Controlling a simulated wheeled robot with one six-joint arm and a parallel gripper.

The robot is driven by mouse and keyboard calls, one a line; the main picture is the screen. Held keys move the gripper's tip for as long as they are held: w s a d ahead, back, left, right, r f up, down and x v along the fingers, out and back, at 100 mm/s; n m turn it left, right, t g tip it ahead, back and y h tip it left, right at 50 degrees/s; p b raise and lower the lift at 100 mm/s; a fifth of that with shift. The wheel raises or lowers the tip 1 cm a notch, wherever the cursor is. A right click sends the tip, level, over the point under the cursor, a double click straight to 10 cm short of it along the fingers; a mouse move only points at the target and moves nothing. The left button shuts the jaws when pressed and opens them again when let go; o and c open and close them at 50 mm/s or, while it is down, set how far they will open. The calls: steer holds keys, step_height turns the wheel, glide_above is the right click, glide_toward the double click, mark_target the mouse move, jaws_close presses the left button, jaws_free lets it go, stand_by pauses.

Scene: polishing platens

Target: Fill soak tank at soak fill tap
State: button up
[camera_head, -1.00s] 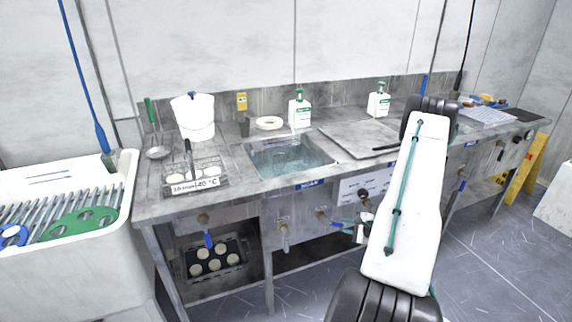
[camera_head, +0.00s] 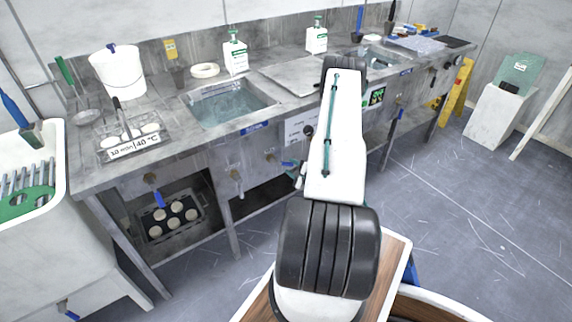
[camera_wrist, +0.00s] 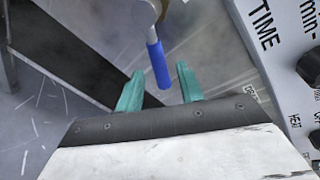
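The soak tank (camera_head: 218,92) is a steel basin set in the bench, with clear bluish water in it. Below its front edge is a blue label (camera_head: 255,128). On the bench front under it, a tap (camera_head: 270,158) has a blue lever, shown close up in the wrist view (camera_wrist: 158,66). My gripper (camera_wrist: 159,74) has two teal fingers, apart, one on each side of the lever's end. I cannot tell whether they touch it. In the head view my gripper (camera_head: 300,175) is small and partly hidden by my arm.
A control panel with TIME and HEAT knobs (camera_wrist: 310,70) is close right of my fingers. Another tap (camera_head: 235,174) is to the left. A labelled rack (camera_head: 133,143), white bucket (camera_head: 118,72) and bottles (camera_head: 235,55) stand on the bench.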

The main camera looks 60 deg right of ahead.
mark_target(288, 165)
steer(key=x, duration=0.4)
jaws_close()
